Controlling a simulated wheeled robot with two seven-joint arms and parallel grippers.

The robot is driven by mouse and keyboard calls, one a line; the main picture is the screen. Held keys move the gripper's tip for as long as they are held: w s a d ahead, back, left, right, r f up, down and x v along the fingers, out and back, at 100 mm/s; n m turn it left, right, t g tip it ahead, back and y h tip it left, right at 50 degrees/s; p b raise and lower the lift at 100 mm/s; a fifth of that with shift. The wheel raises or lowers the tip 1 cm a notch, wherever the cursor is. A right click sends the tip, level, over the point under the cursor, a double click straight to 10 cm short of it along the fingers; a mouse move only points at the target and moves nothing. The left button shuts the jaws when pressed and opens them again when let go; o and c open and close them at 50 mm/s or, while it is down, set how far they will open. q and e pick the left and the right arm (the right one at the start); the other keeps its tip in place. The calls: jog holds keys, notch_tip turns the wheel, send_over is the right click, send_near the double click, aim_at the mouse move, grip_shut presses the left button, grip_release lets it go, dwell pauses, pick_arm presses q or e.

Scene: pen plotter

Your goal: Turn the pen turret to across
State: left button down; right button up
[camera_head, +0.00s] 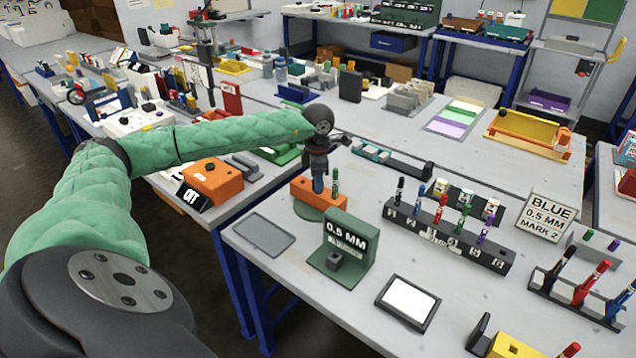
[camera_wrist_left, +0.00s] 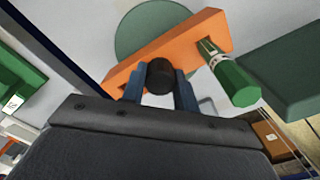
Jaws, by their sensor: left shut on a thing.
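The pen turret is an orange bar (camera_head: 300,196) on a round green base (camera_head: 309,213), near the back left of the front table. It also fills the upper middle of the left wrist view (camera_wrist_left: 140,68). A green pen (camera_head: 335,182) stands upright at one end of the bar; it shows in the left wrist view too (camera_wrist_left: 233,80). My left gripper (camera_head: 318,186) comes down over the bar from above. Its blue fingers are shut on a black knob (camera_wrist_left: 160,76) at the bar's middle. My right gripper is out of view.
A green "0.5 MM" stand (camera_head: 346,236) is just in front of the turret. A grey plate (camera_head: 264,234) lies to its left. A black rack with several pens (camera_head: 445,240) and a small framed screen (camera_head: 408,300) are to the right.

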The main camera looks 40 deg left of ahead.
pick_arm(q)
jog(key=shift+a+r, duration=0.1)
dwell(0.3)
jog(key=c, duration=1.1)
grip_release()
jog(key=shift+o, duration=0.2)
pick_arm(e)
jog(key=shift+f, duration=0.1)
pick_arm(q)
notch_tip(320, 180, up, 7)
jog(key=shift+f+b, duration=0.1)
jog(key=shift+b, duration=0.6)
jog(key=shift+r, duration=0.45)
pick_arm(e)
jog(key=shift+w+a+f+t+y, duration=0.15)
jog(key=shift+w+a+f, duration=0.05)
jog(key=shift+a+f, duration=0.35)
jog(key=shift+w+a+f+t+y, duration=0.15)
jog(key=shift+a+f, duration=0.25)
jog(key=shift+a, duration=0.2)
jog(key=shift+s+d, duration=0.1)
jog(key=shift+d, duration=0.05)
pick_arm(q)
jog(key=shift+r, duration=0.1)
